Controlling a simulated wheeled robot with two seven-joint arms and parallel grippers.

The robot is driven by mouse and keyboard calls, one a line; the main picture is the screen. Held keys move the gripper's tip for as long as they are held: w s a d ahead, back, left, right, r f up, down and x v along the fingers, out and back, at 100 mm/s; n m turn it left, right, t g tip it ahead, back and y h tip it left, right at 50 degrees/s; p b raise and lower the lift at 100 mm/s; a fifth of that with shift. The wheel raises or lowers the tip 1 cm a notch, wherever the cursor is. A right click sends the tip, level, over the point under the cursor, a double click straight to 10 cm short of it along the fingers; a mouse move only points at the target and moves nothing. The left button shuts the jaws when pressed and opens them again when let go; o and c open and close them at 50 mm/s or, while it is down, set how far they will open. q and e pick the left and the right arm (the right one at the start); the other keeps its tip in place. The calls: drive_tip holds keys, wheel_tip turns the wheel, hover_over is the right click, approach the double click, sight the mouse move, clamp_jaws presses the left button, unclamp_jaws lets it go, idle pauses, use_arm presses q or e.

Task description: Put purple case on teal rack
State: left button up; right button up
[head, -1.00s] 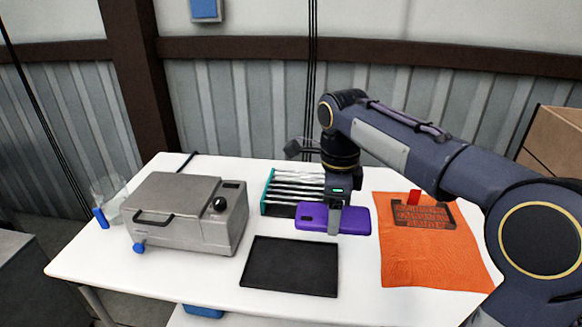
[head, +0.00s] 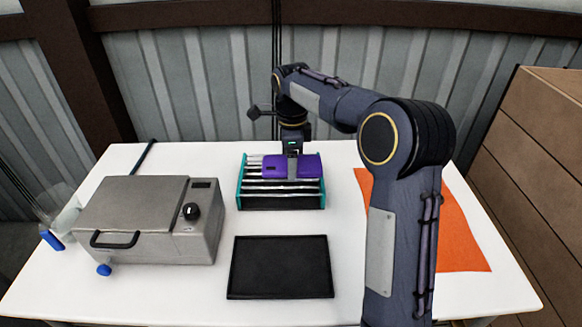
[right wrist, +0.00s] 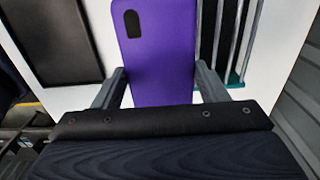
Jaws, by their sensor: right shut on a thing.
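The purple case (head: 308,166) is a flat phone case with a dark camera cutout. My right gripper (head: 292,168) is shut on it and holds it over the back part of the teal rack (head: 240,188). The rack has teal end plates, a dark base and several pale bars running left to right. In the right wrist view the case (right wrist: 157,50) stands between the two fingers, with the rack's bars (right wrist: 228,40) to its right. I cannot tell whether the case touches the bars. My left gripper is not in view.
A grey metal machine (head: 130,215) with a handle and knob stands left of the rack. A black tray (head: 281,266) lies in front of the rack. An orange cloth (head: 460,235) lies at the right, partly behind my right arm. White table (head: 190,295) shows between them.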

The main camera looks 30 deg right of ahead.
drive_tip(key=w+f, duration=0.1)
drive_tip(key=w+d+f, duration=0.1)
drive_tip(key=shift+f, duration=0.4)
drive_tip(key=shift+w+d+f, duration=0.1)
drive_tip(key=shift+w+f, duration=0.05)
drive_tip(key=shift+f, duration=0.75)
drive_tip(key=shift+w+d+f, duration=0.1)
drive_tip(key=shift+f, duration=0.8)
drive_tip(key=shift+f, duration=0.1)
drive_tip(key=o, duration=0.9)
drive_tip(key=shift+o, duration=0.2)
